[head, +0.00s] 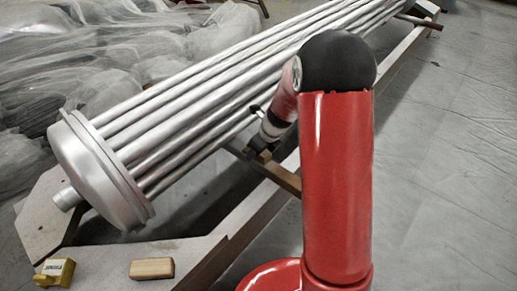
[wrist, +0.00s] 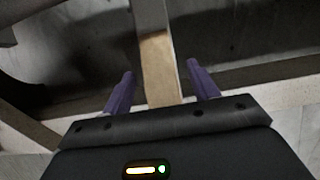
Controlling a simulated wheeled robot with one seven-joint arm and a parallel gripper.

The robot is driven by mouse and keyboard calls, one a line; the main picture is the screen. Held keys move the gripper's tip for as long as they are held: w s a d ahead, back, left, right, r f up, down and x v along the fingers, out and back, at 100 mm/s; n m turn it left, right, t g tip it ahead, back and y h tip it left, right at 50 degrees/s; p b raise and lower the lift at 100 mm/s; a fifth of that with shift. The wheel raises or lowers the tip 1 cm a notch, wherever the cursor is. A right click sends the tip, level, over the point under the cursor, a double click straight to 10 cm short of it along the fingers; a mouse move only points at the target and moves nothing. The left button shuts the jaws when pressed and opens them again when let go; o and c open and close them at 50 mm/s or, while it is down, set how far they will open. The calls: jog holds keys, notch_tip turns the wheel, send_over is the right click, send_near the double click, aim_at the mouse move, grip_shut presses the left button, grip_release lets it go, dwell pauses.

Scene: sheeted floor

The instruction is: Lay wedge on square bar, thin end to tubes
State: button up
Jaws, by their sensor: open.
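The silver tubes (head: 200,108) run as a long bundle from a round end plate toward the upper right. The square bar (head: 281,176) is brown and crosses beneath them, partly behind my red arm. In the wrist view the bar (wrist: 150,14) runs up the picture, pale grey at the top. A tan wooden piece (wrist: 160,66), which looks like the wedge, lies in line with it. My gripper (wrist: 161,82) is open, one purple finger on each side of this piece with gaps. In the head view my gripper (head: 259,150) is small beside the tubes. The wedge's slope is unclear.
A wooden block (head: 152,268) and a yellow object (head: 54,272) lie on the frame's near plate (head: 100,262). A long frame beam (head: 250,216) runs under the tubes. Clear plastic sheeting (head: 95,70) heaps at the left. The floor at right is clear.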

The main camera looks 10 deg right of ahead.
jog(key=shift+r, duration=0.1)
jog(key=p+v, duration=0.2)
jog(key=v, duration=0.5)
jog(key=shift+s+r, duration=0.1)
jog(key=shift+r, duration=0.3)
jog(key=s+a+r+n+h+p, duration=0.1)
jog(key=s+a+r+n+p, duration=0.25)
jog(key=s+r+n, duration=1.4)
jog(key=s+d+r+n+t+h+p, duration=0.1)
jog(key=s+r+n+p, duration=0.1)
jog(key=s+r+n, duration=0.4)
jog(key=s+n, duration=0.3)
jog(key=n, duration=0.2)
jog(key=shift+d+t+h, duration=0.4)
